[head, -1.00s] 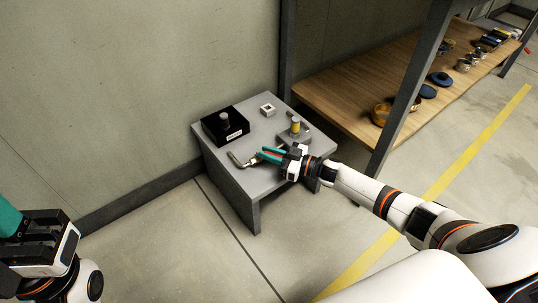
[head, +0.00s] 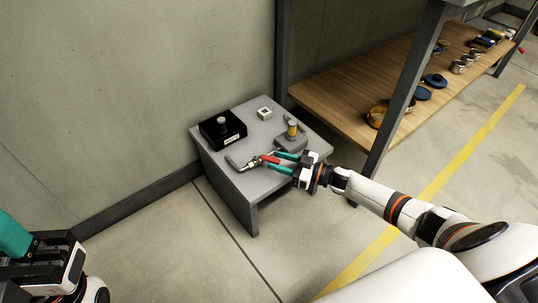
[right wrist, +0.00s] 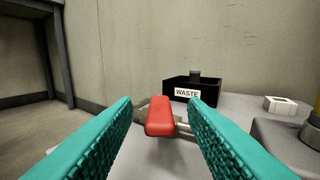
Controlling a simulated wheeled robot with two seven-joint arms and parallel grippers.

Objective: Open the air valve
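The air valve's red handle (head: 270,159) sits on a bent metal pipe (head: 240,163) near the front edge of the small grey table. In the right wrist view the red handle (right wrist: 160,117) shows in the gap between the two teal fingers, with space on both sides. My right gripper (head: 277,160) is open, its fingertips around the near end of the handle and not closed on it. It also shows in the right wrist view (right wrist: 162,104). My left gripper (head: 12,238) is at the far left, partly cut off; its opening cannot be made out.
A black box labelled WASTE (head: 222,130) stands at the table's back left. A small white block (head: 264,113) and a grey fixture with a yellow-banded post (head: 291,137) are on the grey table (head: 262,182). A wooden shelf (head: 345,97) with posts stands to the right.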

